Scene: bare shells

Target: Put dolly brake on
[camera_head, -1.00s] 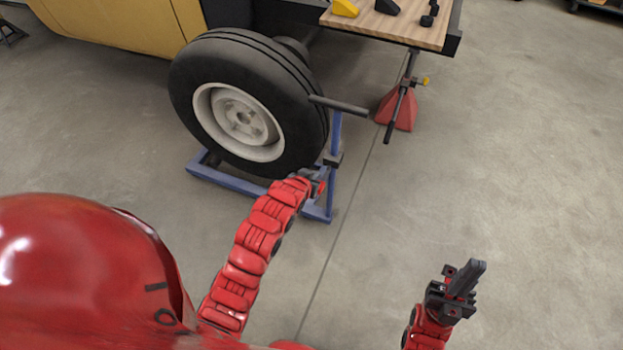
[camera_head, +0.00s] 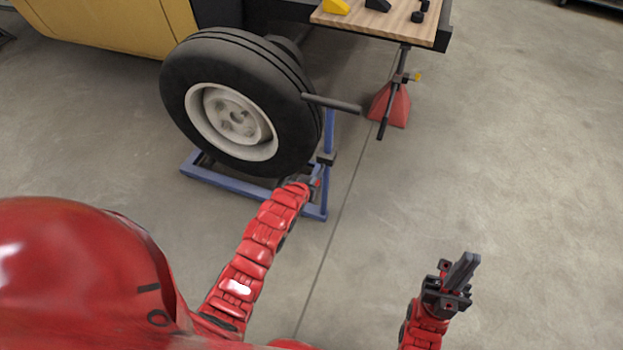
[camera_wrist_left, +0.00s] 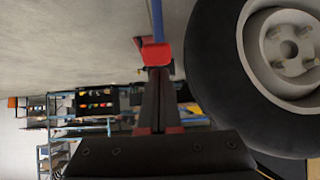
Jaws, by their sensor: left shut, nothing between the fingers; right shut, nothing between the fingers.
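The blue wheel dolly (camera_head: 232,184) stands on the floor under a large black tyre with a pale rim (camera_head: 232,122). Its blue post (camera_head: 328,128) rises at the right and carries a dark crossbar handle (camera_head: 332,103). My left gripper (camera_head: 312,182) is low beside the dolly's near right corner, mostly hidden by my arm. In the left wrist view its shut fingers (camera_wrist_left: 158,75) point at a red part (camera_wrist_left: 155,52) by a blue bar (camera_wrist_left: 157,20). I cannot tell whether they touch. My right gripper (camera_head: 464,268) is shut and empty over bare floor.
A red jack stand (camera_head: 390,104) stands behind the dolly, below a wooden work surface (camera_head: 385,20) with small yellow and black parts. A yellow body panel (camera_head: 110,35) is at the back left. The floor at right is clear.

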